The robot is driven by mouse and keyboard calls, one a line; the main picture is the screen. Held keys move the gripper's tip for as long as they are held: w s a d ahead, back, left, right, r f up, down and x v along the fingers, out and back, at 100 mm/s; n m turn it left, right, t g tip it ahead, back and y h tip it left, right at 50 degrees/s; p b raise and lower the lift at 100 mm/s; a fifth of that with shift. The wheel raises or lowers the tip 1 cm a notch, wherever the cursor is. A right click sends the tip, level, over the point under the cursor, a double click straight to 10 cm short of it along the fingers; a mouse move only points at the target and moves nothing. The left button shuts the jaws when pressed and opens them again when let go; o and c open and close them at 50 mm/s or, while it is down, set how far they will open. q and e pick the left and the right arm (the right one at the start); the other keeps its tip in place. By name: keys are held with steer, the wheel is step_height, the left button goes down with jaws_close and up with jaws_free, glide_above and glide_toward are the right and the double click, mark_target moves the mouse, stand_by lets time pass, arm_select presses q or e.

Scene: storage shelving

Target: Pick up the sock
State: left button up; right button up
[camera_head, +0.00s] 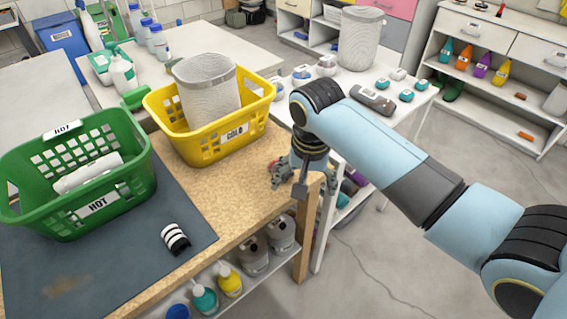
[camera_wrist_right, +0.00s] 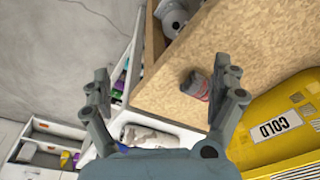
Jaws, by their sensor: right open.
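A small rolled sock (camera_wrist_right: 196,85), grey with a reddish end, lies on the tan worktop in the right wrist view, just inside one finger. In the head view it is mostly hidden by my right gripper. A second rolled sock (camera_head: 175,238), black and white striped, lies on the dark mat in front of the green basket. My right gripper (camera_wrist_right: 163,75) is open and empty, its fingers spread above the worktop's edge. In the head view the right gripper (camera_head: 289,181) is at the worktop's right end, right of the yellow basket. My left gripper is not in view.
The green HOT basket (camera_head: 128,192) holds a white roll. The yellow COLD basket (camera_head: 206,149) holds a grey mesh bin (camera_head: 208,92) and stands close to the right gripper. Bottles stand below the worktop (camera_head: 228,205). A white table with small items is beyond.

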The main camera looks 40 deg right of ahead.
steer(key=w+r+m+g+p, duration=0.1)
steer(key=w+r+m, duration=0.55)
steer(key=w, duration=0.35)
steer(key=shift+m+y, duration=0.3)
steer(key=shift+m, duration=0.05)
step_height(320, 180, down, 10)
steer(key=shift+s+f+b, duration=0.1)
steer(key=shift+f+b, duration=0.15)
steer(key=shift+b, duration=0.3)
steer(key=c, duration=1.1)
